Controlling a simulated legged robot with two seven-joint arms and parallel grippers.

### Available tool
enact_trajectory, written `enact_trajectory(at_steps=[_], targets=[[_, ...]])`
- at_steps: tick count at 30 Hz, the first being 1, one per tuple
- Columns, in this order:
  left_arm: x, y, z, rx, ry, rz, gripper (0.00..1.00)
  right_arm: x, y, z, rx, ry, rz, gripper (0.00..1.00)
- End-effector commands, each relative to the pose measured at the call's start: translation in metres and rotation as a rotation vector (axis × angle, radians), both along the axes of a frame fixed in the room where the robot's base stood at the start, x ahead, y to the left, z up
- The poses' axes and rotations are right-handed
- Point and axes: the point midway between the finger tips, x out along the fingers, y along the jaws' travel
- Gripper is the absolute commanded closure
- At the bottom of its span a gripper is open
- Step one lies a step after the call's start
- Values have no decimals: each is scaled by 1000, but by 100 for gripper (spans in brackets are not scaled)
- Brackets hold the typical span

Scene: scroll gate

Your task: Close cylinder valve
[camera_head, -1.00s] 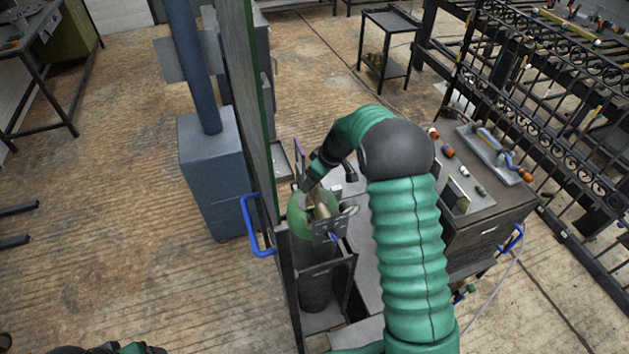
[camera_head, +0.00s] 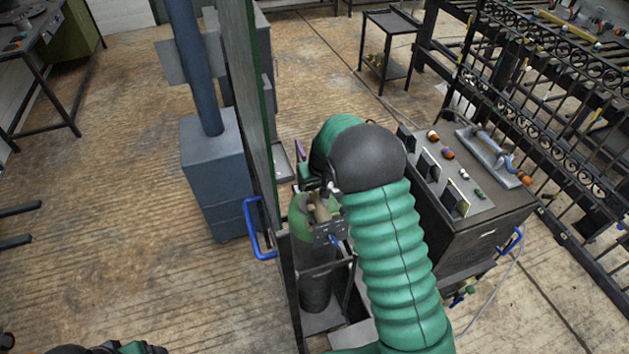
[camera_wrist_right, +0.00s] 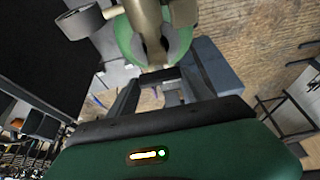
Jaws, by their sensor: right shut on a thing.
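The gas cylinder (camera_head: 316,290) stands upright in a cart, with a dark body and a green shoulder. Its brass valve (camera_head: 320,211) is on top, partly covered by my right arm. In the right wrist view the brass valve (camera_wrist_right: 150,20) stands over the green cylinder top (camera_wrist_right: 126,44). My right gripper (camera_head: 318,188) is at the valve, coming from above and the right. In the right wrist view the right gripper (camera_wrist_right: 160,78) is shut on the valve, though its exact contact is hard to see. Only a bit of my left arm shows at the bottom left; its gripper is out of view.
A tall panel with a blue handle (camera_head: 254,229) stands just left of the cylinder. A grey-blue box with a post (camera_head: 215,170) stands further left. The floor at left is open.

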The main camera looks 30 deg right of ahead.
Motion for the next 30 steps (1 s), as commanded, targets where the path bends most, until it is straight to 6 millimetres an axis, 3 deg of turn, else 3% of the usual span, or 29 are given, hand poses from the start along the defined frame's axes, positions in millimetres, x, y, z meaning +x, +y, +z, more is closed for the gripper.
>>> enact_trajectory(at_steps=[11,12,16,26,30], targets=[[0,0,0,0,0,0,22,1,-1,1,-1,-4,-9,82],[0,0,0,0,0,0,22,1,-1,1,-1,-4,-9,38],[0,0,0,0,0,0,22,1,-1,1,0,-3,-7,21],[0,0,0,0,0,0,22,-1,0,2,0,-2,-5,20],[0,0,-5,0,0,0,22,-6,2,19,-1,-5,-4,20]])
